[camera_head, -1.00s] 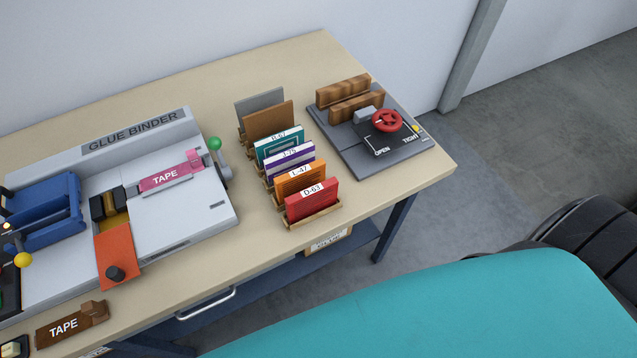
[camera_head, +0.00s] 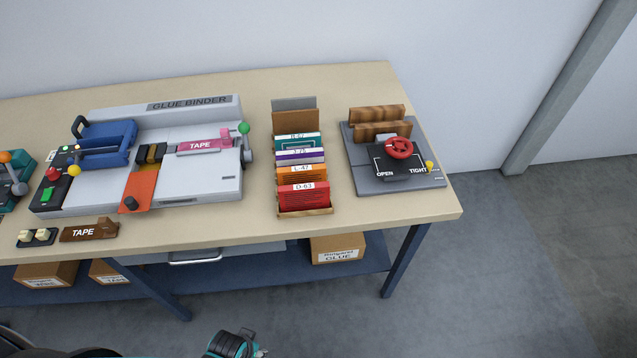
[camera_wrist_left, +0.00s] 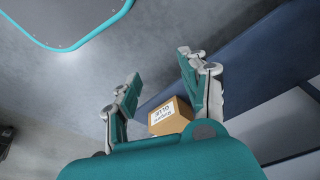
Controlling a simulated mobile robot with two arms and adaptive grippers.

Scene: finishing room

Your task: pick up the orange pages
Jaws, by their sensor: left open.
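The orange pages (camera_head: 301,174), labelled L-47, stand upright in the wooden rack (camera_head: 318,211) on the table. They are between the red D-63 pages (camera_head: 303,197) in front and the purple J-75 pages (camera_head: 299,154) behind. Only their upper part shows. In the left wrist view my left gripper (camera_wrist_left: 158,72) is open and empty, over the floor by the table's lower shelf, with a cardboard box beyond it. It is away from the rack. A teal and black part of my arm shows at the bottom of the head view. My right gripper is in neither view.
A glue binder (camera_head: 222,185) stands left of the rack. A press with a red wheel (camera_head: 399,148) stands close on its right. A brown tape holder (camera_head: 90,232) is at the front left. Cardboard boxes (camera_head: 338,248) sit on the lower shelf. The tabletop before the rack is bare.

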